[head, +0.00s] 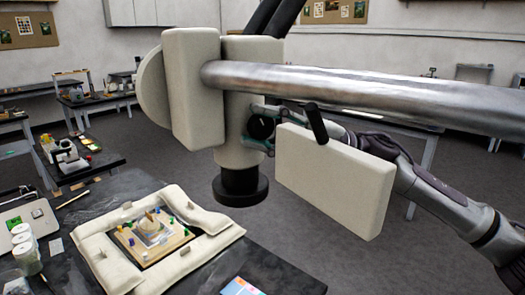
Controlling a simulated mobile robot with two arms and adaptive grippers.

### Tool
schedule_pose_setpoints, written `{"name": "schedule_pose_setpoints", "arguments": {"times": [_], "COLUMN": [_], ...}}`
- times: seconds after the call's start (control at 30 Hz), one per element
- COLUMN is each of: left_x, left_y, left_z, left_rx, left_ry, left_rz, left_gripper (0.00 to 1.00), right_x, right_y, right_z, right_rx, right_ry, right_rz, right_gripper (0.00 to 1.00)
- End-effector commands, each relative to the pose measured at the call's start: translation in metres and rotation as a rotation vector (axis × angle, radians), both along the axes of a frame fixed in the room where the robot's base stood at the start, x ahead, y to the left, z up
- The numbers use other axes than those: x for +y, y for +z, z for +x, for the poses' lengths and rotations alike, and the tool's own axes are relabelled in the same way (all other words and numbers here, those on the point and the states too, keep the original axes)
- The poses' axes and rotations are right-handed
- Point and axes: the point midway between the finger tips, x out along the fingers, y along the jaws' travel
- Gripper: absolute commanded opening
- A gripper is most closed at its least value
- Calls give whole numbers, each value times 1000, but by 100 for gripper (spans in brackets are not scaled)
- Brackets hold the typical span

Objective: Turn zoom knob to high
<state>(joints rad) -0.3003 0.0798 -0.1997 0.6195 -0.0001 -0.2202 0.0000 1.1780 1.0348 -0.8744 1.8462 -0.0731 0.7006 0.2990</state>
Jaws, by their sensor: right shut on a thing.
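A boom-mounted microscope (243,165) with a pale body, black eyepiece tubes and a black lens ring hangs over the black bench. A round black knob (261,127) sits on the side of its body, taken to be the zoom knob. My right gripper (259,128) reaches in from the right, behind a white panel (335,180), and is shut on this knob, with its fingers above and below it. The knob's markings are too small to read. My left gripper is not in view.
A thick metal boom (370,92) crosses just above my right gripper, and a black lever (316,122) stands close to it. Below, a padded frame (110,265) surrounds a board (176,243) with small coloured pieces. White jars (27,258) stand at the left.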

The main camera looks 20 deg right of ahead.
Motion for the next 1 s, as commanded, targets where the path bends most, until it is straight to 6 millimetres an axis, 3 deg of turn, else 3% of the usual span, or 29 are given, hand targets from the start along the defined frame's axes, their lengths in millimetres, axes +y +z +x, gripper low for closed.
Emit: {"name": "schedule_pose_setpoints", "arguments": {"times": [0.03,0.23,0.8,0.83,1.0], "left_x": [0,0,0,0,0], "left_y": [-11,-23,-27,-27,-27], "left_z": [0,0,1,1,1], "left_rx": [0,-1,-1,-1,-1], "left_ry": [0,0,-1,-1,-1], "left_rz": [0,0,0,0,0], "left_gripper": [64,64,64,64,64], "right_x": [1,0,0,0,0], "right_y": [-7,-4,0,0,0], "right_z": [0,0,0,0,0], "right_rx": [9,34,47,47,46], "right_ry": [1,1,0,0,-1], "right_rz": [25,101,138,138,138], "right_gripper": [5,5,5,41,66]}}
